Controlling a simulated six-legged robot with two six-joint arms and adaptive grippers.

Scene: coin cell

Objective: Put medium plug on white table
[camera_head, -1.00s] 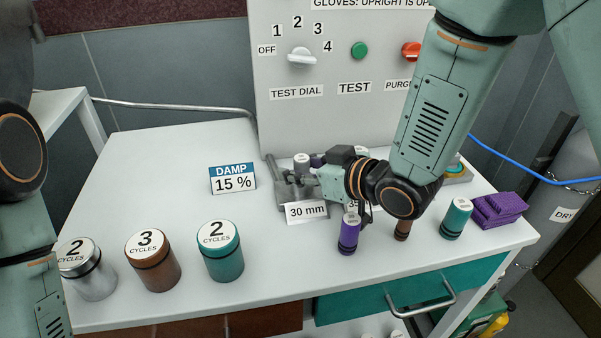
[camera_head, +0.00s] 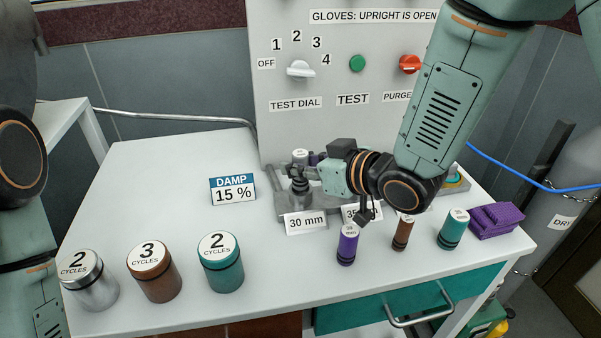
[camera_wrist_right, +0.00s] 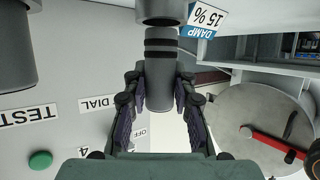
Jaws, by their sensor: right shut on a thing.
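My right gripper (camera_head: 306,174) is at the grey metal rack (camera_head: 290,212) behind the "30 mm" label. In the right wrist view it (camera_wrist_right: 160,105) is shut on a grey cylindrical plug (camera_wrist_right: 162,80) with dark bands. A wider grey cylinder (camera_wrist_right: 160,12) meets the plug's banded end; I cannot tell whether it is part of the rack. Which size the held plug is cannot be told. The white table (camera_head: 150,210) lies under the rack, with bare surface to its left. My left gripper is out of view; only its arm shows at the left edge.
Silver (camera_head: 90,282), brown (camera_head: 155,273) and teal (camera_head: 221,263) canisters stand at front left. Purple (camera_head: 347,246), brown (camera_head: 402,233) and teal (camera_head: 453,230) small cylinders stand at front right, near a purple cloth (camera_head: 497,220). A damp sign (camera_head: 233,190) stands left of the rack. A control panel rises behind.

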